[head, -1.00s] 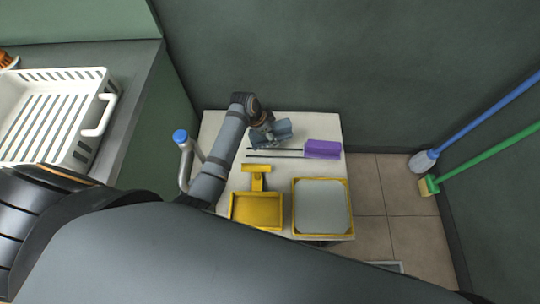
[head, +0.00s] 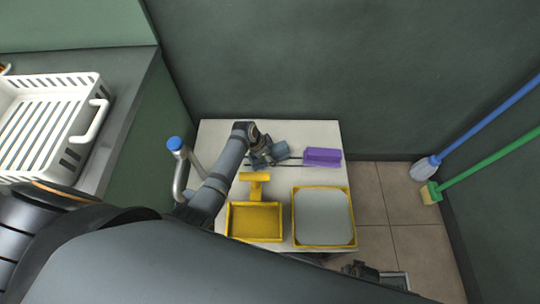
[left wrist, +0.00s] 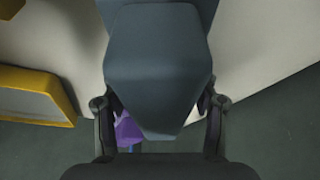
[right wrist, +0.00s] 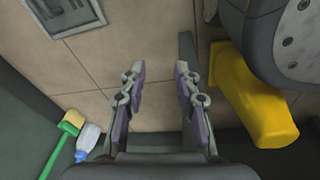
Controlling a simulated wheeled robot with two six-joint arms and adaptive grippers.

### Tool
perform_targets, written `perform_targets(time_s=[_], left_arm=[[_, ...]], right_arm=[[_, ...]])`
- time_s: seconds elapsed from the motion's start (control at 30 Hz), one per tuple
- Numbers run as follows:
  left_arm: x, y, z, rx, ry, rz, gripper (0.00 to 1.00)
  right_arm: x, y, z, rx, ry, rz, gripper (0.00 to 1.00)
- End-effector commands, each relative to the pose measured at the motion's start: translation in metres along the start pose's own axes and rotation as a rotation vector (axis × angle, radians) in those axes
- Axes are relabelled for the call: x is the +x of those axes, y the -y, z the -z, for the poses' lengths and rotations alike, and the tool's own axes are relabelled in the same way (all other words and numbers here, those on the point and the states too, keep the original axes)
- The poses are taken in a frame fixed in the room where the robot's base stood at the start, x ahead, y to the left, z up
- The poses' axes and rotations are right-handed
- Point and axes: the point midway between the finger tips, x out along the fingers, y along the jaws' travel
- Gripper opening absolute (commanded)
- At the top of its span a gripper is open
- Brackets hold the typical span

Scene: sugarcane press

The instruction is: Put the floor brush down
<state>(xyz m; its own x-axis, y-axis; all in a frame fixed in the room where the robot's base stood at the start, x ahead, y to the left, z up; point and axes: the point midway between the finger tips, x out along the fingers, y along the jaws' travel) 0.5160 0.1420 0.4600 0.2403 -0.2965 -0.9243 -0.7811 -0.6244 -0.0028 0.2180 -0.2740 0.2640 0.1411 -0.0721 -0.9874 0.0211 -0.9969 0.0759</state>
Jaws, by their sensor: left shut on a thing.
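My left gripper (head: 266,158) is over the back half of the white table (head: 222,140). It is shut on a dark blue-grey block, which I take to be the floor brush (head: 282,150). The brush fills the middle of the left wrist view (left wrist: 157,65) between the fingers. Whether it touches the table is unclear. A purple piece (head: 322,157) with thin dark rods lies just to its right. My right gripper is open and empty over the floor in the right wrist view (right wrist: 158,85).
A yellow dustpan (head: 255,222) and a yellow-rimmed tray (head: 323,190) occupy the table's front. A white basket (head: 50,115) stands on the left counter. Blue (head: 485,120) and green (head: 485,165) long-handled tools lean at right. The table's back-left corner is clear.

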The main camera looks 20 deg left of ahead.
Motion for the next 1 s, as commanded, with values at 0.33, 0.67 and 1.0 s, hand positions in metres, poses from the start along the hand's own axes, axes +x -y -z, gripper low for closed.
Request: perform_targets(time_s=[0.33, 0.67, 1.0], left_arm=[[0.006, 0.000, -0.003, 0.000, 0.001, -0.001, 0.70], [0.006, 0.000, -0.003, 0.000, 0.001, -0.001, 0.82], [-0.042, 0.000, 0.001, 0.001, 0.001, 0.003, 0.82]], right_arm=[[-0.001, 0.000, 0.004, 0.000, 0.000, 0.000, 0.32], [-0.001, 0.000, 0.002, -0.001, 0.001, -0.001, 0.32], [-0.002, -0.001, -0.022, 0.000, 0.012, 0.000, 0.32]])
